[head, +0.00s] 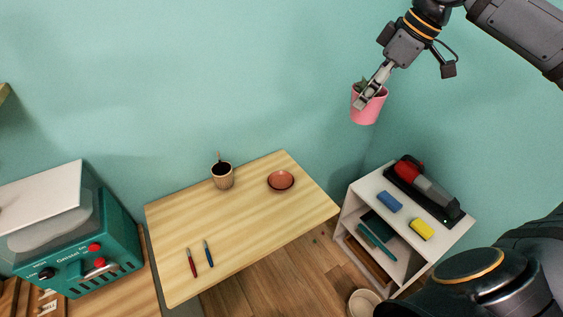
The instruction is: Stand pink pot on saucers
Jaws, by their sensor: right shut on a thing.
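The pink pot (367,108) with a small dark green plant is in the air at the upper right of the head view. My right gripper (366,97) is shut on the pink pot at its rim and holds it roughly upright, well above the furniture. A reddish-brown saucer (281,181) lies on the wooden table, near its back right edge, with nothing visible on it. The pot is up and to the right of this saucer, apart from it. My left gripper is not in view.
The wooden table (222,239) also bears a ribbed cup (222,178), a red pen (192,262) and a blue pen (208,253). A white shelf (345,222) with blue and yellow blocks stands right. A teal machine (105,245) is left. A pale bowl (363,303) is low down.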

